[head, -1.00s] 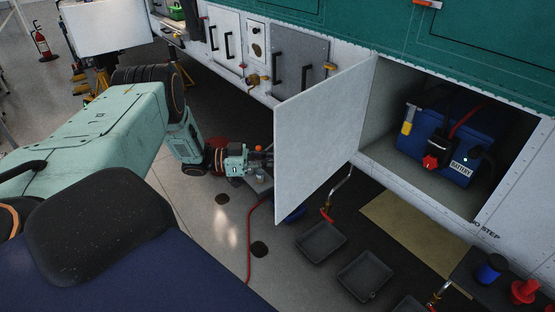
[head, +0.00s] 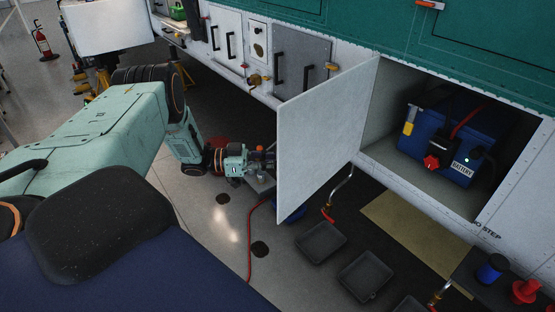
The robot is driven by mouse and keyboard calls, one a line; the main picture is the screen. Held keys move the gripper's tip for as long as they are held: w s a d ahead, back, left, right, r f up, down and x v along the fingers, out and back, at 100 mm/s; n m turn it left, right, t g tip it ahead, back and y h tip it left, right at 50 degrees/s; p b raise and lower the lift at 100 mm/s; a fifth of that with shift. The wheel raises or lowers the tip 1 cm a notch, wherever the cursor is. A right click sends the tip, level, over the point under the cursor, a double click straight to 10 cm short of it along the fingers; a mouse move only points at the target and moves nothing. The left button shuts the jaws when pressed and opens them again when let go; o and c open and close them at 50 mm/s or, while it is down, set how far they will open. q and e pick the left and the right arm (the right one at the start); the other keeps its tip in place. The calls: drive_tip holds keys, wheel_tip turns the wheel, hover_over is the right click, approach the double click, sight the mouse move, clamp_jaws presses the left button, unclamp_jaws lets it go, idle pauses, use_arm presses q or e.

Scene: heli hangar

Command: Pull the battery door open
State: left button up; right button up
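The battery door (head: 325,135) is a light grey panel, hinged at its right edge and swung well out from the bay. Behind it the open bay shows a blue battery (head: 432,150) with a red connector and a label. My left arm comes in from the left, and its gripper (head: 262,162) is at the door's outer left edge. The fingertips are partly hidden behind the door, so I cannot tell whether they hold it. My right gripper is not in view.
Several black trays (head: 321,240) lie on the floor below the bay. A dark shelf with a blue cap (head: 490,268) and red parts (head: 525,291) is at the lower right. A red hose (head: 249,240) runs along the floor. Closed grey panels (head: 299,68) with black handles are further left.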

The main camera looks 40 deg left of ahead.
use_arm(q)
drive_tip(key=shift+a, duration=0.15)
drive_tip(key=v, duration=1.1)
drive_tip(key=shift+s+a, duration=0.25)
drive_tip(key=shift+s, duration=0.15)
